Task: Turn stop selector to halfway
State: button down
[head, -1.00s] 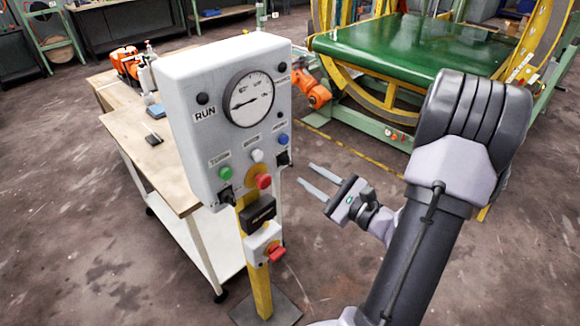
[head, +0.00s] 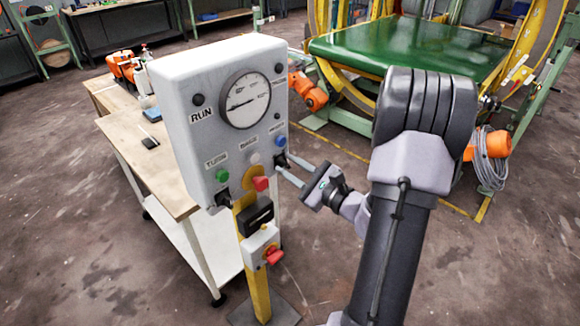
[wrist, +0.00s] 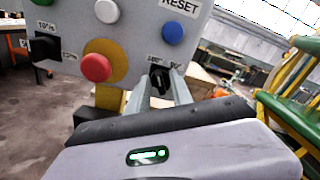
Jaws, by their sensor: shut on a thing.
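The stop selector (wrist: 158,78) is a small black knob on the lower right of the white control panel (head: 178,100). In the wrist view its handle stands roughly upright, with small labels on both sides, apparently 180° and 90°. My gripper (head: 282,165) reaches it from the right, and its two grey fingers are shut on the knob, one on each side. In the head view the fingertips mostly hide the knob.
Close by are the blue reset button (wrist: 173,32), white button (wrist: 107,11) and red mushroom button (wrist: 96,67). Another black selector (head: 223,197) and the green button (head: 222,176) sit at the panel's left. A wooden bench (head: 140,165) stands behind the panel's left side.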

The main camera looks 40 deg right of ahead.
jog(key=shift+d+m+p, duration=0.15)
jog(key=shift+m+p, duration=4.2)
jog(key=shift+m, duration=1.45)
jog(key=c, duration=1.5)
grip_release()
jog(key=shift+s, duration=0.1)
